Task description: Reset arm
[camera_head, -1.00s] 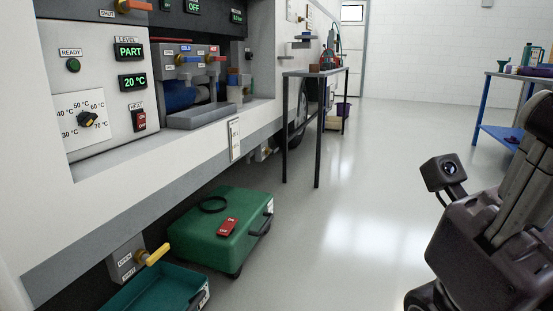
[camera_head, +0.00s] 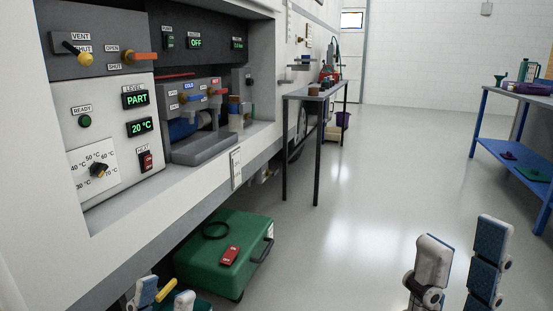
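My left gripper (camera_head: 164,297) is low at the bottom left edge of the head view, with its finger pads apart. A yellow valve lever (camera_head: 166,289) shows between these pads; whether they touch it cannot be told. My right gripper (camera_head: 461,262) stands at the lower right with its two blue-and-grey fingers pointing up and clearly apart. Nothing is between them. Most of both arms is outside the picture.
The motorhome's service panel (camera_head: 110,122) fills the left side. A green case (camera_head: 222,262) is on the floor below it. A dark-legged table (camera_head: 317,92) stands beyond, and a blue workbench (camera_head: 510,160) is at the right. The middle floor is clear.

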